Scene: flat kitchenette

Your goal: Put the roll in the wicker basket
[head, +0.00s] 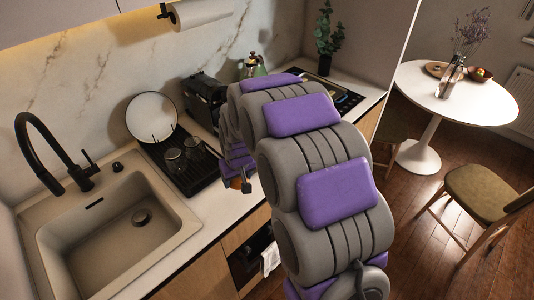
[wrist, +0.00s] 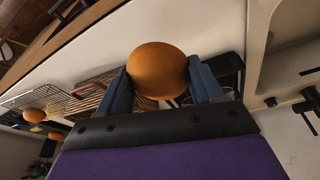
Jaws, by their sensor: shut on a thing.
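An orange-brown bread roll (wrist: 157,70) is between the two blue fingers of my gripper (wrist: 160,88) in the wrist view. The fingers are shut on its sides. In the head view a small part of the roll (head: 237,183) shows over the counter, to the right of the dish rack, with my arm hiding most of the space behind it. A wicker basket is not clearly visible in either view. A brown slatted thing (wrist: 98,97) lies left of the gripper in the wrist view; I cannot tell whether it is the basket.
A black dish rack (head: 190,172) holds a white plate (head: 151,117) and glasses. The sink (head: 115,228) is at the left. Another orange-brown round thing (wrist: 33,115) shows by a wire rack (wrist: 40,97). A kettle (head: 253,65) and hob (head: 335,92) stand farther along the counter.

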